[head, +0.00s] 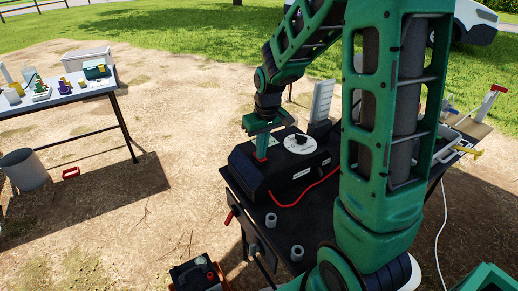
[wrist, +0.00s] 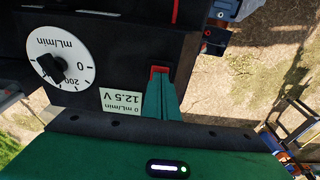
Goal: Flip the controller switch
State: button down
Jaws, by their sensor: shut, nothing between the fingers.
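The controller is a black box (head: 245,172) on a dark table, with a white dial marked mL/min (head: 299,143) and a black knob. The dial also shows in the wrist view (wrist: 60,52). A red switch (wrist: 159,70) sits on the box's face, beside a label reading 0 mL/min and 12.5 V (wrist: 121,103). My gripper (wrist: 160,82) is shut and empty, its fingertips at the red switch, apparently touching it. In the head view my gripper (head: 261,155) points down at the box's left end. The fingers partly hide the switch, so its position is unclear.
A red cable (head: 305,191) runs from the box across the dark table (head: 260,210). Two small grey cylinders (head: 297,253) stand near the table's front. A second table (head: 60,100) with several items is at the left, with a grey bucket (head: 24,172) below. Bare ground lies between.

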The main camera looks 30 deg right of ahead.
jog(key=shift+r, duration=0.5)
notch_tip(320, 180, up, 13)
jog(key=s, duration=0.2)
jog(key=shift+f, duration=0.15)
jog(key=shift+w+d, duration=0.1)
jog(key=shift+d, duration=0.05)
jog(key=shift+w+r+t, duration=0.2)
jog(key=shift+w+t, duration=0.1)
jog(key=shift+w, duration=0.1)
